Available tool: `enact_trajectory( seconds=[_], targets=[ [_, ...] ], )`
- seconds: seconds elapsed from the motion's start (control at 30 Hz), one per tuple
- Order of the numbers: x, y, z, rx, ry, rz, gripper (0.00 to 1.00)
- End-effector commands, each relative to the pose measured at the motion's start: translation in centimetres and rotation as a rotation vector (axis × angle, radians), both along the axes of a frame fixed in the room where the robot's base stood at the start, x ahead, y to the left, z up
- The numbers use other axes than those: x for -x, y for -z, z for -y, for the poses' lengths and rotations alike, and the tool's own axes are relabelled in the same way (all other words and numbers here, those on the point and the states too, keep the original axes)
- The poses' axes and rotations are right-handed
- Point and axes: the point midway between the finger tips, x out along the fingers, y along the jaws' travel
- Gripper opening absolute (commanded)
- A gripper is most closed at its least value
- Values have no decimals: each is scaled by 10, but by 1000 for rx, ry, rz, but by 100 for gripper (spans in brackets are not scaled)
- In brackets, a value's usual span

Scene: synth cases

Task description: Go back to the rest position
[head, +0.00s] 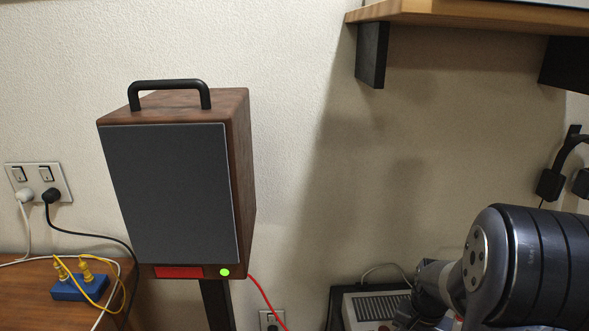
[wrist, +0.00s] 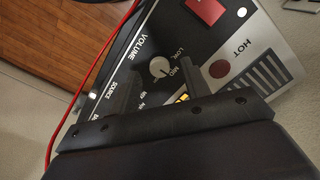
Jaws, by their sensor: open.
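My gripper (wrist: 163,66) shows in the wrist view with its two dark fingers apart and nothing held between them. Behind the fingers is a control panel (wrist: 112,92) with a light round knob (wrist: 160,67), marked with "VOLUME" and smaller lettering. I cannot tell whether the fingers touch the panel or how far off they are. In the head view my arm reaches in from the lower right, and the fingers cannot be made out there.
A speaker (head: 172,195) with a black handle stands left of centre. A wooden shelf (head: 470,14) juts out at upper right. A red cable (head: 266,298) hangs by the speaker. A vented panel (head: 381,307) lies beside my arm. Clear wall lies between speaker and shelf.

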Motion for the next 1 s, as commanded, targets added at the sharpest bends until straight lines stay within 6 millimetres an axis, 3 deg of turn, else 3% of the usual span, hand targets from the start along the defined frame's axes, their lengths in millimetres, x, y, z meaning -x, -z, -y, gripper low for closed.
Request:
enact_trajectory(
  seconds=[0.1,0.47,0.5,1.0],
  targets=[
    [-1,-28,0,1,0,5,45],
    [0,-95,0,1,0,3,45],
    [1,-77,0,-1,0,-5,45],
    [1,22,0,-1,-6,-3,45]
  ],
)
